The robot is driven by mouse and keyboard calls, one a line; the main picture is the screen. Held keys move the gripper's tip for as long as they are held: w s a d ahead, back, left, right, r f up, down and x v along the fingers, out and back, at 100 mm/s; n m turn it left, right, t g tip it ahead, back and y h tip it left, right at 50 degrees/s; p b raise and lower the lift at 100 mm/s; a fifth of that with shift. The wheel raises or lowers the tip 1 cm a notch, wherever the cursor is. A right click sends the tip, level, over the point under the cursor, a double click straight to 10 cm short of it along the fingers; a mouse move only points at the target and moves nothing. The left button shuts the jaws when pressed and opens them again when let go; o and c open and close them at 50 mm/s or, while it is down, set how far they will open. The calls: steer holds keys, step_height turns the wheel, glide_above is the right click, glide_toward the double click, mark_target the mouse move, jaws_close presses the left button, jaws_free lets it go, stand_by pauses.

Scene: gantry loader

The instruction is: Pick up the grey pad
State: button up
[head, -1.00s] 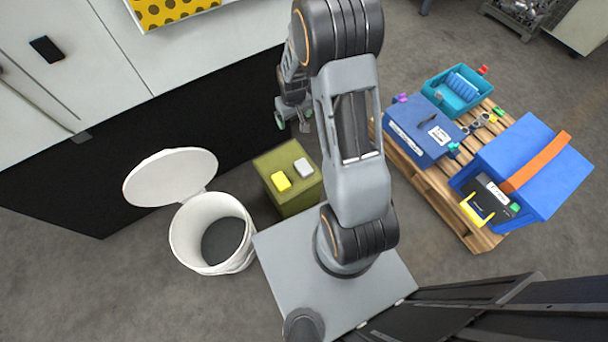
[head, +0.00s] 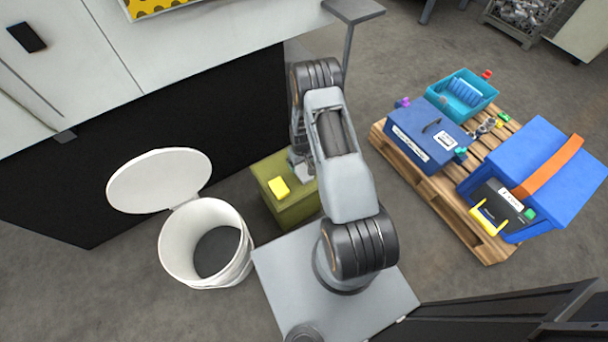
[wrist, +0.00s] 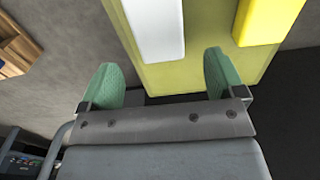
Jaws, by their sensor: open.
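The grey pad (wrist: 155,28) lies on top of the olive box (wrist: 190,77), beside the yellow pad (wrist: 268,20) in the wrist view. In the head view the olive box (head: 290,210) shows with the yellow pad (head: 278,187) on it. There my arm covers the spot right of the yellow pad, and I cannot clearly make out the grey pad. My gripper (wrist: 160,78) is open and empty. Its two green fingers are apart, and the near end of the grey pad lies ahead of the gap between them. The fingers do not visibly touch the pad.
A white bucket (head: 170,250) with its lid (head: 160,180) open stands left of the box. A white and black cabinet (head: 110,75) is behind. At right, a wooden pallet (head: 405,170) carries a blue toolbox (head: 425,140), a blue cooler (head: 545,165) and a teal bin (head: 462,95).

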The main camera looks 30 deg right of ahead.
mark_target(302, 169)
steer(key=shift+f+b, duration=0.85)
steer(key=shift+f, duration=2)
steer(key=shift+c, duration=0.4)
steer(key=c, duration=0.9)
